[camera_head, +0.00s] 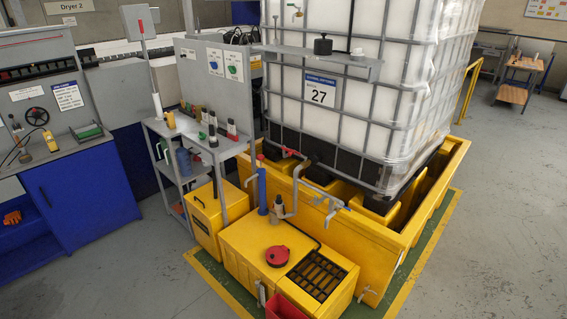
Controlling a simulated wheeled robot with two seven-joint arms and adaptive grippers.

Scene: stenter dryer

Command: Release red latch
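No part that I can name for certain as the red latch shows. A red lever-like handle (291,152) sits on the pipework at the front of the white caged tank. A red round cap (277,256) lies on top of the low yellow box (235,240). A small red tip also tops the blue upright cylinder (262,190). Neither my left nor my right gripper is in view.
The white caged tank (320,55) labelled 27 stands in a yellow bund (360,230). A grey cart (178,130) with bottles stands left of it, beside a blue cabinet (85,190). A red bin (285,308) is at the bottom edge. Grey floor (500,210) is clear at right.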

